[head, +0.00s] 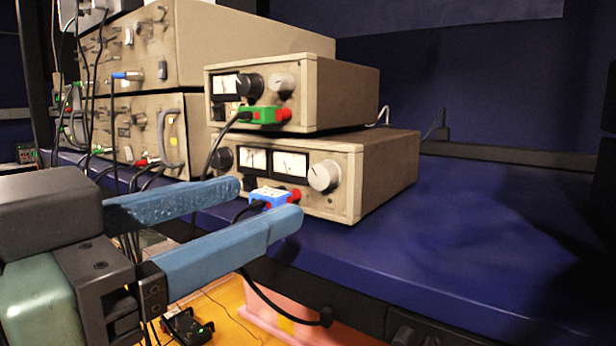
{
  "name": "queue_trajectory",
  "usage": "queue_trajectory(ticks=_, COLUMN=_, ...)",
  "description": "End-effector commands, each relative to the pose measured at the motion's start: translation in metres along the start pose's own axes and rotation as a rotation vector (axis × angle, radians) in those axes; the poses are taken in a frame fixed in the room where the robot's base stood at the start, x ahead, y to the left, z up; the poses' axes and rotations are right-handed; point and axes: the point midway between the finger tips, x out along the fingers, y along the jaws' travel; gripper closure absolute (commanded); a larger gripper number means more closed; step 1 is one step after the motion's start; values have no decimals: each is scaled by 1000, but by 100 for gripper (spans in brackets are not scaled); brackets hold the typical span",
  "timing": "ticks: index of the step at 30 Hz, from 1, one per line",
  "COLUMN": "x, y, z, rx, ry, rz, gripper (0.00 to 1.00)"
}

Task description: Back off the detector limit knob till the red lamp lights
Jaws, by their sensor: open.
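Two beige instrument boxes are stacked on the blue bench. The upper box (340,92) has a black knob (249,85), a pale knob (283,85) and small meters at its left. The lower box (388,172) has two meters (290,163), a large pale knob (325,175) at right and a dark knob (222,158) at left. No label is readable, so I cannot tell which is the detector limit knob. I see no lit red lamp. My gripper (266,202) is open, its blue fingers before the lower box's front, left of and below the large pale knob, apart from it.
A blue plug (268,197) with a red end shows between my fingertips; its depth is unclear. A green-and-red plug (262,115) sits on the upper box. Larger cabled units (200,45) stand at left. The blue bench top (470,235) is clear at right.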

Motion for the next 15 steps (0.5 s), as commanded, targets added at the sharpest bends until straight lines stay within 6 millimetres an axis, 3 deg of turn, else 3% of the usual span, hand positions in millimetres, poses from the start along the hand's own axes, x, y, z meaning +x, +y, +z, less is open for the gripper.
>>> queue_trajectory(ticks=6, x=46, y=1, z=0, rx=-1, ry=-1, rz=4, gripper=39)
queue_trajectory(ticks=15, x=79, y=0, z=0, rx=-1, ry=0, rz=0, gripper=39)
